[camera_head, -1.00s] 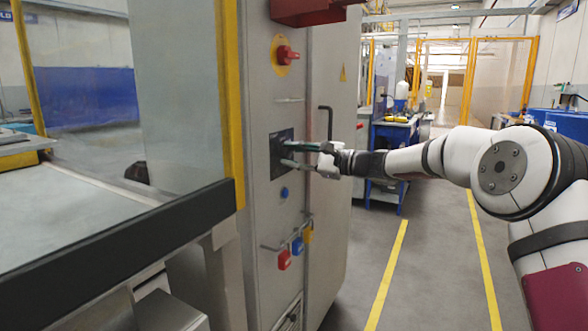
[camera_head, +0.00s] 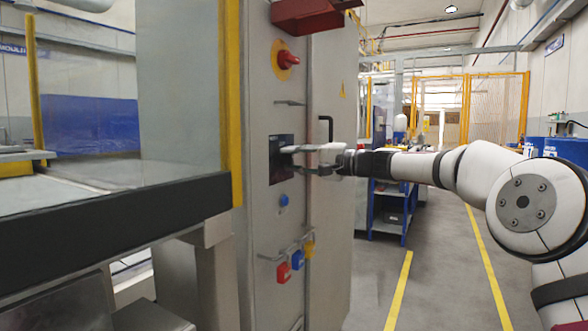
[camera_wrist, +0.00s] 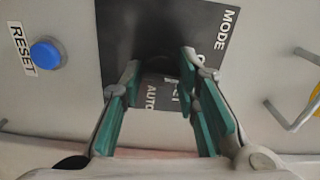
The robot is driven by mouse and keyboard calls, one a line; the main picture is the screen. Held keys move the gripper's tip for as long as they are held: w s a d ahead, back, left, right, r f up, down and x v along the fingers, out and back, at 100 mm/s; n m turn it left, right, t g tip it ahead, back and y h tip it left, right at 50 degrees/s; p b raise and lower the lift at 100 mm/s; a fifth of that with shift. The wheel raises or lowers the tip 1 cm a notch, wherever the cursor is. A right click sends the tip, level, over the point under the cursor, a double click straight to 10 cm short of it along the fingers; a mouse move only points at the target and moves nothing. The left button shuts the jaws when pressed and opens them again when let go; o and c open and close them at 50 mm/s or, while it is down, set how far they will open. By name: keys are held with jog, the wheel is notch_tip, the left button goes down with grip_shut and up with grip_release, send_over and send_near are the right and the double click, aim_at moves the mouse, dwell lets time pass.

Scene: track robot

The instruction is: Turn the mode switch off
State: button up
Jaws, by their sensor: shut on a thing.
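The mode switch sits on a dark square plate (camera_head: 281,168) on the grey cabinet's front. In the wrist view the plate (camera_wrist: 115,45) carries the words MODE and AUTO and other partly hidden lettering. The dark switch knob (camera_wrist: 158,62) is hard to make out against the plate, and its pointing direction cannot be told. My gripper (camera_head: 289,157) reaches in from the right at the plate. In the wrist view its green-padded fingers (camera_wrist: 161,78) stand on both sides of the knob, shut on it.
A red knob on a yellow disc (camera_head: 289,60) is above the plate. A blue RESET button (camera_wrist: 47,53) is below it, then a rail with red (camera_head: 283,272), blue and yellow padlocks. A black handle (camera_head: 326,128) is right of the plate. The floor aisle at right is clear.

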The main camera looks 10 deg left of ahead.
jog(key=shift+n, duration=0.3)
dwell(0.4)
jog(key=o, duration=1.1)
jog(key=shift+d, duration=0.1)
jog(key=v, duration=1.2)
